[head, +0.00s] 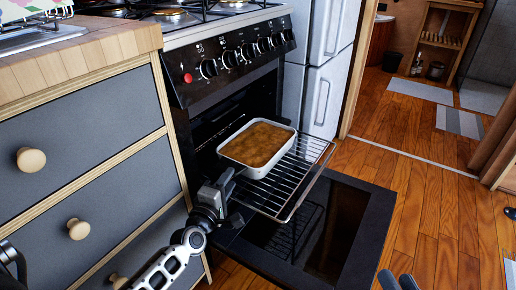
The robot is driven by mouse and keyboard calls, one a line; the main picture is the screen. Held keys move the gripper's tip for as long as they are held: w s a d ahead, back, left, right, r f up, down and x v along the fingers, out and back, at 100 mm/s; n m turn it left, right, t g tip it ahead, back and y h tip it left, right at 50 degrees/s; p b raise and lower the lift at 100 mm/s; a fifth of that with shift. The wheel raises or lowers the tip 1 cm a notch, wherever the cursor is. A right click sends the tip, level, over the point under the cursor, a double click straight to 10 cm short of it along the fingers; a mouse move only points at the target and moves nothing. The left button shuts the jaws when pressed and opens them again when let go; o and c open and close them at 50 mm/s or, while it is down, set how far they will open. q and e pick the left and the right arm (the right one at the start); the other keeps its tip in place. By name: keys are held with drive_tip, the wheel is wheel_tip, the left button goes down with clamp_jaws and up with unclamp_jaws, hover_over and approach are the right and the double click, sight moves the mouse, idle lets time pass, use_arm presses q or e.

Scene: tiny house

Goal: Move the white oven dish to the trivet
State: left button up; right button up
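The white oven dish (284,165), filled with a browned bake, sits upright on the pulled-out wire rack (309,168) of the open oven. My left gripper (236,197) is at the near left side of the rack, just below the dish's near corner. Its two dark fingers look spread apart, with nothing seen between them. I cannot tell whether the upper finger touches the dish or rack. Two dark tips of what looks like my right gripper (398,282) show at the bottom edge, far from the dish; the rest is out of view. I cannot make out a trivet.
The oven door (360,230) is folded down below the rack. A wooden counter (80,62) over grey drawers stands left of the stove, with a tray and patterned cloth at its back. A fridge (325,70) stands behind. Open wooden floor (430,195) lies to the right.

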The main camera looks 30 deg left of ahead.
use_arm(q)
drive_tip(key=w, duration=0.1)
drive_tip(key=w+b, duration=0.1)
drive_tip(key=w, duration=0.2)
drive_tip(key=shift+a+f, duration=0.15)
drive_tip(key=shift+a, duration=0.15)
drive_tip(key=shift+w, duration=0.3)
clamp_jaws()
use_arm(e)
drive_tip(key=shift+a+r+m+y, duration=0.15)
drive_tip(key=shift+r+m+y, duration=0.15)
drive_tip(key=shift+r, duration=0.05)
idle(0.4)
use_arm(q)
drive_tip(key=shift+a+r, duration=0.1)
drive_tip(key=shift+r, duration=0.4)
